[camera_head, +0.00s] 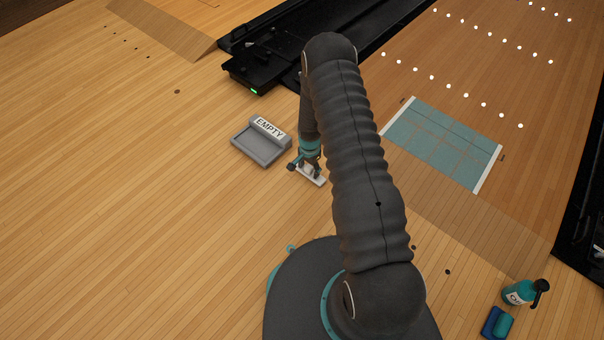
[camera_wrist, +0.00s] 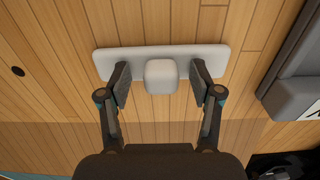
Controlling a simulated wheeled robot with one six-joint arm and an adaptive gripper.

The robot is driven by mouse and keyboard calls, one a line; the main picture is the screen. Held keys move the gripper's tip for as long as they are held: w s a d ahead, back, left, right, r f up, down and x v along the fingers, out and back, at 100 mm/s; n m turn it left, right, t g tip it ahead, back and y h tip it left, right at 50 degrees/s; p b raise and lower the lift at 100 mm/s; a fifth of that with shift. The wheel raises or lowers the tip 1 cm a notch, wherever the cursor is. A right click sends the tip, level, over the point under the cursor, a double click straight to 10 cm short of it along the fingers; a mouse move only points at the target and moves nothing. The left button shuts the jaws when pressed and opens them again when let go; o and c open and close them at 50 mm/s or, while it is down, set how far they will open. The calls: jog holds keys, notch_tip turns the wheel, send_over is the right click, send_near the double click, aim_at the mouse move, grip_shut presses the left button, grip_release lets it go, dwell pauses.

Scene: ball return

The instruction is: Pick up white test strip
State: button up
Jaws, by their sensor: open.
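The white test strip (camera_wrist: 105,64) is a flat white bar with a raised white block at its middle. It lies on the wooden floor in the wrist view. In the head view part of the white strip (camera_head: 318,181) shows below my gripper (camera_head: 305,168). My gripper is open in the wrist view (camera_wrist: 160,76), with one finger on each side of the block. There is a visible gap between each finger and the block. The fingertips overlap the strip's near edge in the picture; I cannot tell whether they touch it.
A grey tray (camera_head: 240,138) labelled EMPTY stands just left of my gripper, and at the right edge of the wrist view (camera_wrist: 290,98). A black machine (camera_head: 250,72) stands behind. A teal bottle (camera_head: 519,293) and blue block (camera_head: 491,322) are at lower right. Floor at left is clear.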

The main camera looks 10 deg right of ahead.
aim_at(310, 167)
grip_shut()
jog(key=shift+r, duration=0.15)
notch_tip(310, 167, up, 4)
jog(key=shift+d+r+p, duration=0.15)
jog(key=shift+r+p, duration=0.05)
jog(key=shift+p, duration=0.15)
jog(key=s+d+r, duration=0.6)
jog(key=d, duration=0.3)
jog(key=shift+s+d+r+p, duration=0.15)
jog(key=shift+s+d+p, duration=0.1)
jog(key=shift+p, duration=0.15)
